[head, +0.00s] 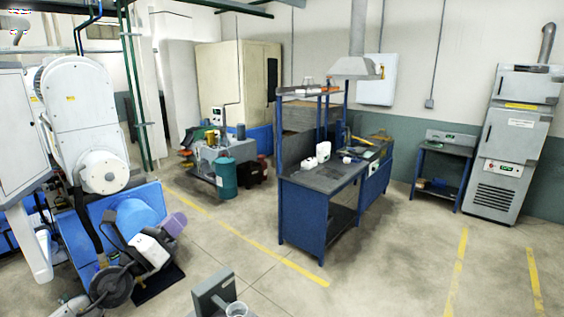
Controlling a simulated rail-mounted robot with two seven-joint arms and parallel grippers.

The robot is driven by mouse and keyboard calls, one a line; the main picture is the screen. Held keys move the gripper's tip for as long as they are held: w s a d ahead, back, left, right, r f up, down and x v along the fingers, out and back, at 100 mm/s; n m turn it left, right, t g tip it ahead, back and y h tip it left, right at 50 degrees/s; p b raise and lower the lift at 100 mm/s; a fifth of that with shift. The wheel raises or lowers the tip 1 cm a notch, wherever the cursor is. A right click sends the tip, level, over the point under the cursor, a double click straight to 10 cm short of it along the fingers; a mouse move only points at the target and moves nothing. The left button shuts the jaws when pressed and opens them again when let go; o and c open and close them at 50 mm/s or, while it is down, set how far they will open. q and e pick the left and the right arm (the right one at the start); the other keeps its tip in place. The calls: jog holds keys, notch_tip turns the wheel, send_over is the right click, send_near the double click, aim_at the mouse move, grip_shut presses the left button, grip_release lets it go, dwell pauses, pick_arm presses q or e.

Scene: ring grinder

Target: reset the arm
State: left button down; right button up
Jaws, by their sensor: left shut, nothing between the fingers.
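My left gripper (114,222) is at the lower left, dark and partly merged with other dark parts in front of the blue machine base. It looks shut, with nothing seen between its fingers. My right gripper is not in view. The large white grinding machine (85,85) stands at the left, with a round white hub on its side. Its blue base (143,209) is behind the gripper. Whether the gripper touches the base cannot be told.
A blue workbench (300,208) with bottles and tools stands in the middle. A grey unit (225,152) with a teal drum (226,178) is behind. A tall grey cabinet (508,150) stands right. A dark plate (212,292) and a clear vessel (236,309) are at bottom centre. Right floor is clear.

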pick_arm(q)
jog(key=s+a+r+n+t+y, duration=0.1)
jog(key=s+r+n+t+y, duration=0.1)
jog(key=r+n+t+y, duration=0.5)
jog(key=s+a+r+n+y, duration=0.1)
jog(key=s+r+n+y, duration=0.25)
jog(key=n, duration=0.75)
jog(key=s+d+f+n+g+y+p, duration=0.1)
jog(key=s+f+n+g, duration=0.45)
jog(key=f, duration=0.35)
jog(key=s+d+f+n+g+p, duration=0.1)
jog(key=s+f+n+g+p, duration=0.1)
jog(key=s+f+n+g, duration=0.45)
jog(key=s+d+f+n+g+y+p, duration=0.1)
jog(key=s+f+n+g, duration=0.3)
jog(key=f, duration=0.6)
jog(key=s+f+n+g+p, duration=0.1)
jog(key=s+f+g+p, duration=0.1)
jog(key=s+f, duration=0.8)
jog(key=s+f+n+g+h+p, duration=0.1)
jog(key=s+f+g, duration=0.3)
jog(key=s+f, duration=0.6)
jog(key=s+p, duration=0.1)
jog(key=s, duration=0.5)
jog(key=shift+s+d, duration=0.15)
jog(key=shift+d, duration=0.1)
